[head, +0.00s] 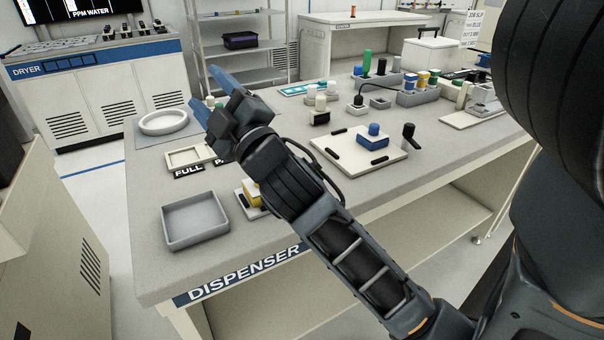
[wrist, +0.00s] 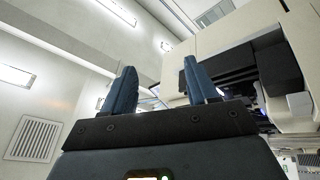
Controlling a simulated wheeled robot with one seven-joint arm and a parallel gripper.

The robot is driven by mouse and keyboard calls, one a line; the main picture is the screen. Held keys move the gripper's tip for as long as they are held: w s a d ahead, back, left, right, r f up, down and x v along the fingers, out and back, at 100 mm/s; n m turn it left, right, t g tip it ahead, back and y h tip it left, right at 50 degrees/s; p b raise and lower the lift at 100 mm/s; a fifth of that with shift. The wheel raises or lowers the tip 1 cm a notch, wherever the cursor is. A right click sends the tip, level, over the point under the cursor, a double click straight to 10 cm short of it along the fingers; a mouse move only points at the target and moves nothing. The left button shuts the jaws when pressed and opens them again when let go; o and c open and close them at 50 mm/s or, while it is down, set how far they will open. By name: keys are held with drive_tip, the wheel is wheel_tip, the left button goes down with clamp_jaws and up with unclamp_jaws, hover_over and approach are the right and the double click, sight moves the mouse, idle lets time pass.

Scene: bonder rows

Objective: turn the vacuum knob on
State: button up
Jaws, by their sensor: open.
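My gripper (head: 208,92) is raised over the left part of the dispenser bench (head: 237,243), its blue fingers apart with nothing between them. The wrist view shows the same empty open gripper (wrist: 158,78) pointing up toward walls and ceiling lights. No vacuum knob can be told for certain in either view. A dark upright knob-like piece (head: 408,135) stands at the right edge of a cream plate (head: 345,160), apart from my gripper. No label naming a vacuum knob is readable.
A grey tray (head: 195,222) and a white ring-shaped dish (head: 163,122) lie on the bench's left side. A yellow-and-white piece (head: 252,194) is partly hidden by my arm. Grey bins with coloured bottles (head: 420,92) stand at the back right. A dryer cabinet (head: 100,95) stands behind.

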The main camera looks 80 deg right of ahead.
drive_tip(key=s+d+r+m+g+h+b, duration=0.2)
drive_tip(key=s+d+r+m+g+h, duration=0.4)
drive_tip(key=d+r+m+g+h, duration=0.55)
drive_tip(key=s+d+f+m+g+y+b, duration=0.2)
drive_tip(key=s+d+m+g+y, duration=0.65)
drive_tip(key=s+g, duration=0.55)
wheel_tip(320, 180, down, 13)
drive_tip(key=s+a+t+y+b, duration=0.2)
drive_tip(key=s+a+y, duration=0.1)
drive_tip(key=y, duration=0.6)
drive_tip(key=w+a+f+n+t+y, duration=0.1)
drive_tip(key=w+a+f+y, duration=0.1)
drive_tip(key=w+a, duration=0.1)
drive_tip(key=w+a+f+t+y+b, duration=0.1)
drive_tip(key=w+a+f+t+y, duration=0.1)
drive_tip(key=w+a, duration=0.1)
drive_tip(key=w+a+f+n+t+y, duration=0.1)
drive_tip(key=w+a+f+t+y, duration=0.1)
drive_tip(key=w+a+y, duration=0.1)
drive_tip(key=shift+a+n, duration=0.3)
drive_tip(key=shift+a, duration=0.35)
drive_tip(key=shift+w+a+f+b, duration=0.15)
drive_tip(key=shift+b, duration=0.15)
drive_tip(key=shift+a+f, duration=0.1)
drive_tip(key=shift+f, duration=0.15)
wheel_tip(320, 180, down, 7)
drive_tip(key=shift+b, duration=1)
